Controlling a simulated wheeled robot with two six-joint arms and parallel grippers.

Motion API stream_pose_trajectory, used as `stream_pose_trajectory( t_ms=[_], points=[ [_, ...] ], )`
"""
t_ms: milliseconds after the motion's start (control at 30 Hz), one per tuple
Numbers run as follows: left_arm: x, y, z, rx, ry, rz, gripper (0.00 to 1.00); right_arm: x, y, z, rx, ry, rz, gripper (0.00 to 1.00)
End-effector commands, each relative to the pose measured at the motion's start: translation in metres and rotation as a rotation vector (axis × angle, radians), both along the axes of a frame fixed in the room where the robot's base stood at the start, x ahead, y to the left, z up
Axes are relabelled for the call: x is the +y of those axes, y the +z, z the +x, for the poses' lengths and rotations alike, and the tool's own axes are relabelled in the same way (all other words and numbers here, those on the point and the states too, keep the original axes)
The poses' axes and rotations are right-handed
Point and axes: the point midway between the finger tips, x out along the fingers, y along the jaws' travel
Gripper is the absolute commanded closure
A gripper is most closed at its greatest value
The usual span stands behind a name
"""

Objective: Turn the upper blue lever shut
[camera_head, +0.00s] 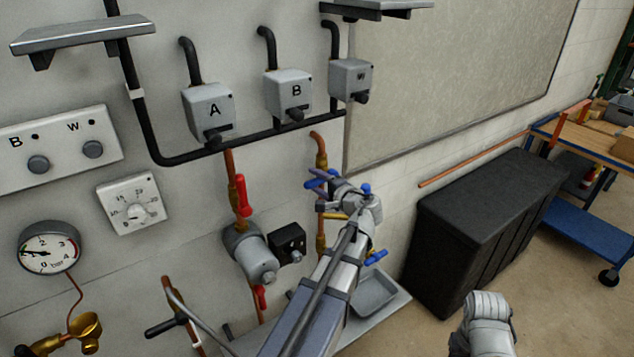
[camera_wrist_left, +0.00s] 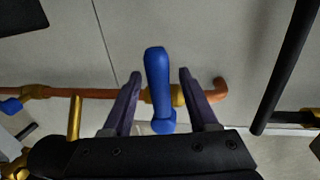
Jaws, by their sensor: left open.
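The upper blue lever (camera_head: 313,184) is on the copper pipe with brass fittings (camera_head: 321,155) below box B, partly hidden by my gripper. In the left wrist view the blue lever (camera_wrist_left: 158,82) stands between the two purple-grey fingers and looks crosswise to its copper pipe. My left gripper (camera_head: 325,183) is open around it; in the left wrist view the gripper (camera_wrist_left: 158,92) shows a gap on both sides of the lever. A lower blue lever (camera_head: 376,258) is below, right of my forearm. My right gripper is not in view.
Left of my arm are a red lever (camera_head: 243,195), a grey pump (camera_head: 248,252) and a black box (camera_head: 288,243). A grey tray (camera_head: 375,291) lies below. A black chest (camera_head: 485,225) stands right.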

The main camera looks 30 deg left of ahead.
Motion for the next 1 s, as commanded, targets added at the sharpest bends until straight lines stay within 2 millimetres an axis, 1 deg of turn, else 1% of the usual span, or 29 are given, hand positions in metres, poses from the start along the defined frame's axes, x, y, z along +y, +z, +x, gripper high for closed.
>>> stream_pose_trajectory(
  t_ms=[67,167,400,600,733,1000],
  points=[
    [-0.001,0.000,0.000,0.000,0.000,0.000,0.41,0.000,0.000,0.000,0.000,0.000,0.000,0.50],
    [-0.008,0.002,-0.003,0.000,-0.002,0.000,0.41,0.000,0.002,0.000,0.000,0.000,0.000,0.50],
    [-0.043,0.011,-0.018,-0.001,-0.003,0.000,0.41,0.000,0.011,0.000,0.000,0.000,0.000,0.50],
    [-0.064,0.014,-0.027,0.000,-0.002,0.000,0.41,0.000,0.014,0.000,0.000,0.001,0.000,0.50],
    [-0.070,0.015,-0.029,0.000,-0.001,0.000,0.41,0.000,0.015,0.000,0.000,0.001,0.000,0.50],
    [-0.071,0.015,-0.029,0.000,0.000,0.000,0.41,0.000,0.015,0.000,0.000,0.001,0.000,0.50]
  ],
)
